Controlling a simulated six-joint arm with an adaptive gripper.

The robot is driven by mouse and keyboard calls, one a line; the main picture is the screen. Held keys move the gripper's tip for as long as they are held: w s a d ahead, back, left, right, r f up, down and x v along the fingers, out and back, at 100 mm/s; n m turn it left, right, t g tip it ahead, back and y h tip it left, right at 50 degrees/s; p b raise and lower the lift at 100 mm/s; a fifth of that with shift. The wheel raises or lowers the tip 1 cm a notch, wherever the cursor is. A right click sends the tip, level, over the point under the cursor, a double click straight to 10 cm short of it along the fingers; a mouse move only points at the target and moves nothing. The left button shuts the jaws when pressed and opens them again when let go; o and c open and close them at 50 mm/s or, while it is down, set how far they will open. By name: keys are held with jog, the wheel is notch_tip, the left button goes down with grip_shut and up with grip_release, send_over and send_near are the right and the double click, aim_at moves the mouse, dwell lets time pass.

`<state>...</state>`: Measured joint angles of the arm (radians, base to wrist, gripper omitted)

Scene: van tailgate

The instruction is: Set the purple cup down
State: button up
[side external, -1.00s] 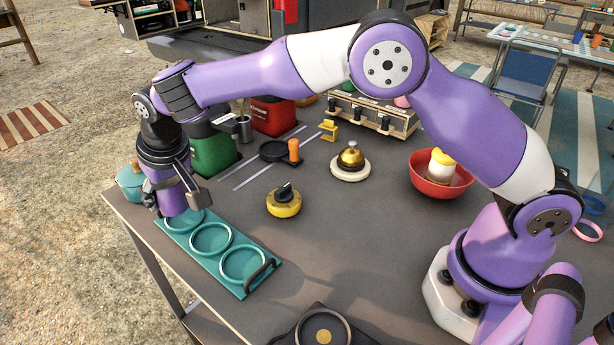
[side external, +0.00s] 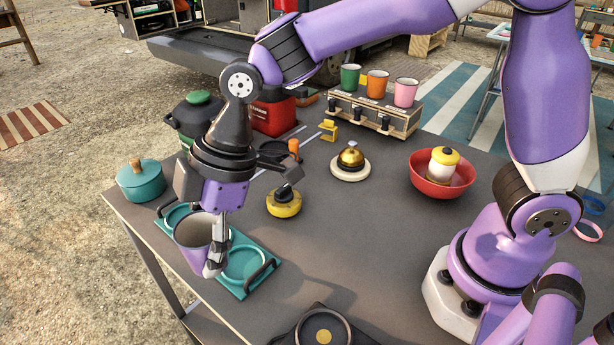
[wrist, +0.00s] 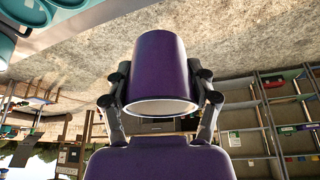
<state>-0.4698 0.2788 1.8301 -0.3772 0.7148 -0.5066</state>
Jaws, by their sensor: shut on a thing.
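The purple cup (side external: 189,240) is in my gripper (side external: 207,243), in the side view. The cup is tilted, its open mouth and grey inside partly facing the camera. It looks held above the teal tray (side external: 242,293), covering part of it; the exact height is hard to tell. The tray has round ringed recesses and a dark handle at its near end. In the wrist view, the cup (wrist: 160,70) sits between the two fingers of my gripper (wrist: 161,92), one on each side, with its pale rim towards the wrist camera.
A teal lidded pot (side external: 141,182) stands left of the tray. Green, orange and pink cups (side external: 405,92) sit on a rack (side external: 372,119). The dark tabletop (side external: 340,235) has clear room in the middle.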

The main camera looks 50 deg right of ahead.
jog(key=s+d+n+g+h, duration=0.1)
jog(key=s+d+n+g, duration=0.15)
jog(key=s+n, duration=0.5)
jog(key=s+d+n+g+h, duration=0.1)
jog(key=s+d+n+g, duration=0.15)
jog(key=s+n, duration=0.55)
jog(key=shift+n+g+h, duration=0.3)
jog(key=shift+n, duration=0.35)
jog(key=f, duration=0.7)
jog(key=shift+w+a, duration=0.25)
jog(key=shift+a, duration=0.15)
jog(key=shift+f, duration=0.2)
jog(key=shift+f, duration=0.15)
jog(key=o, duration=1.2)
